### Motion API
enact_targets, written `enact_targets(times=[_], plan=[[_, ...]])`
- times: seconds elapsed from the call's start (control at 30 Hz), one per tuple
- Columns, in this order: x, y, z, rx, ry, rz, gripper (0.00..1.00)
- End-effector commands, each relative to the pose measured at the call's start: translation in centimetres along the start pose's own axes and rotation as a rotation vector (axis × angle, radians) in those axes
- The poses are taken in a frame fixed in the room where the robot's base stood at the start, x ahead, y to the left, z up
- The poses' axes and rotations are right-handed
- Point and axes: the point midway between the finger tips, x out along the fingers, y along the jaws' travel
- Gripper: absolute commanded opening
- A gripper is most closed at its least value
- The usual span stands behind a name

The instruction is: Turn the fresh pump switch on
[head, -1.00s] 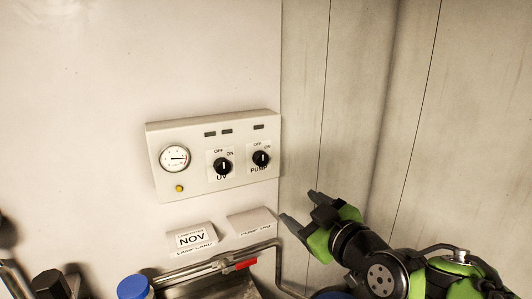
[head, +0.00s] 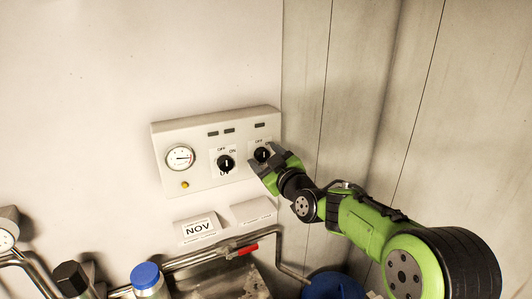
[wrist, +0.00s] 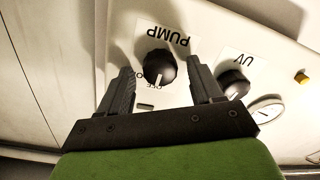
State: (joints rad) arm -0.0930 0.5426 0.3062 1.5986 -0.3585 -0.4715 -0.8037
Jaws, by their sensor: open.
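The pump switch is a black rotary knob with a white mark; it shows in the head view (head: 262,154), partly covered by my gripper, and in the wrist view (wrist: 160,66). The wrist view is upside down, with PUMP lettered above the knob. Its white mark points toward the OFF label. My gripper (head: 265,161) is open at the panel, and in the wrist view its fingers (wrist: 160,80) stand on either side of the knob with gaps. I cannot tell how far the fingertips are from the panel face.
The white control panel (head: 205,180) also carries the UV knob (head: 226,163), close to one finger, a gauge (head: 180,157) and a yellow button (head: 185,185). A corner wall is at right.

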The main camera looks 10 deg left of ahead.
Motion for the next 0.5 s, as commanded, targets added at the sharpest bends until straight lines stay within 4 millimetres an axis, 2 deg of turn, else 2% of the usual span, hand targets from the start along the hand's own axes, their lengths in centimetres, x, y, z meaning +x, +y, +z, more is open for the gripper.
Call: enact_targets(times=[0.23, 0.5], plan=[[0.11, -0.08, 0.09, 0.0, 0.0, -0.001, 0.64], [0.08, -0.08, 0.1, 0.0, 0.0, -0.001, 0.22]])
